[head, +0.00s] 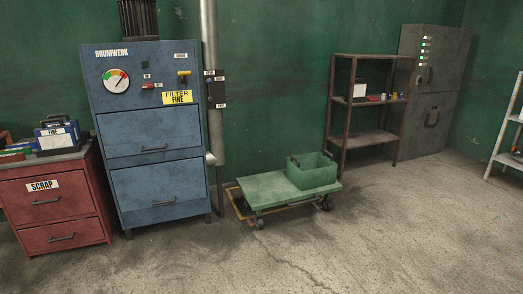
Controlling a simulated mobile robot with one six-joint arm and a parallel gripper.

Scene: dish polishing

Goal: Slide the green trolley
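The green trolley (267,190) is a low flat cart on small dark wheels. It stands on the concrete floor, right of the blue cabinet and in front of the green wall. A green open-topped bin (314,174) sits on the right part of its deck. A yellow outline (240,210) shows on the floor beside and partly under the trolley, mostly at its left and rear edges. My gripper is not in the head view.
A blue cabinet (152,177) with a dial stands left of the trolley, by a grey vertical pipe (211,60). A red drawer unit (50,205) is farther left. A brown shelf (372,138) and grey cabinet (432,110) stand right. Floor (390,240) in front is clear.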

